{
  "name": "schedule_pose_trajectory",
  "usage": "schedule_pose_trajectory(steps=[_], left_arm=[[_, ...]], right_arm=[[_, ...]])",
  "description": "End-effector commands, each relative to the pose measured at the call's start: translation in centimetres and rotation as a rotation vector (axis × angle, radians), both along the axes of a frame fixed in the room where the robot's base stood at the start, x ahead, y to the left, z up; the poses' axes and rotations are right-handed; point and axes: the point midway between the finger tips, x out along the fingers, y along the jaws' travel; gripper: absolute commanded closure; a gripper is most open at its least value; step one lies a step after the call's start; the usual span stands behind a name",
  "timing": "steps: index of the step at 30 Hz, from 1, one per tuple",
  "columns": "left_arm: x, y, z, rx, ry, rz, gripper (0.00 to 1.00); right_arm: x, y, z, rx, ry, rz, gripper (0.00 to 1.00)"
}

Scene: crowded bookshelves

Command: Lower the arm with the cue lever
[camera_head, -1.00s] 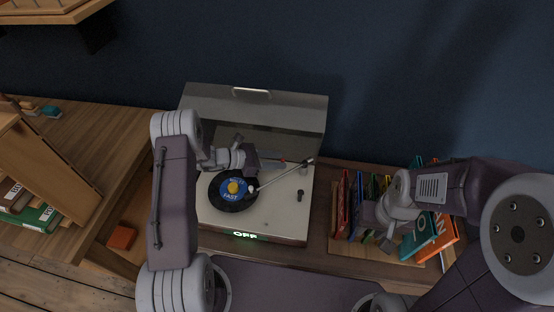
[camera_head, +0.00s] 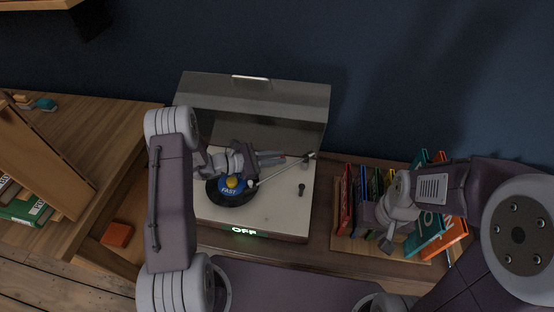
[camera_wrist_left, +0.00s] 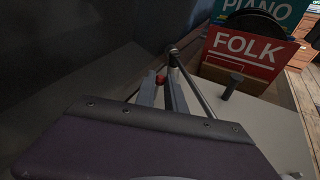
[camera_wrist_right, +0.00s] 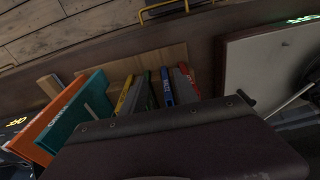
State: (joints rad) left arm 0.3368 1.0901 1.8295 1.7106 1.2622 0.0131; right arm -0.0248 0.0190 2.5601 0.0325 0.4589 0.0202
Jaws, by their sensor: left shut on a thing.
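The record player (camera_head: 265,208) stands on the shelf with its lid raised and a black record with a blue label (camera_head: 230,188) on its platter. The thin tonearm (camera_head: 285,170) runs from its pivot at the back right down to the record; I cannot tell whether its head touches the record. My left gripper (camera_head: 282,158) reaches over the player from the left, behind the tonearm. In the left wrist view its fingers (camera_wrist_left: 162,88) are shut on the small red-tipped cue lever (camera_wrist_left: 160,78), beside the tonearm (camera_wrist_left: 195,85). My right gripper (camera_head: 385,238) is by the record sleeves; its fingers are not clear.
A wooden rack (camera_head: 350,245) of several coloured sleeves stands right of the player. The raised lid (camera_head: 250,95) stands behind my left gripper. A small dark knob (camera_head: 301,189) sticks up on the deck's right side. The front display reads OFF. A wooden shelf (camera_head: 90,130) is at left.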

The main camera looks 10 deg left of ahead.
Motion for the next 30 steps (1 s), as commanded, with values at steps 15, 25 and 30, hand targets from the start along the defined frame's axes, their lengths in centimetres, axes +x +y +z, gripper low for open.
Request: schedule_pose_trajectory(steps=[15,25,30], left_arm=[[0.0,0.0,0.0,0.001,0.002,0.001,0.64],[-1.8,3.3,1.1,0.001,0.001,0.007,0.64],[-3.6,6.1,2.0,0.001,0.0,0.005,0.64]], right_arm=[[0.0,0.0,0.1,0.0,0.0,0.0,0.64],[0.0,0.0,0.1,0.0,0.0,0.0,0.64],[0.0,0.0,0.0,0.0,0.0,0.0,0.64]])
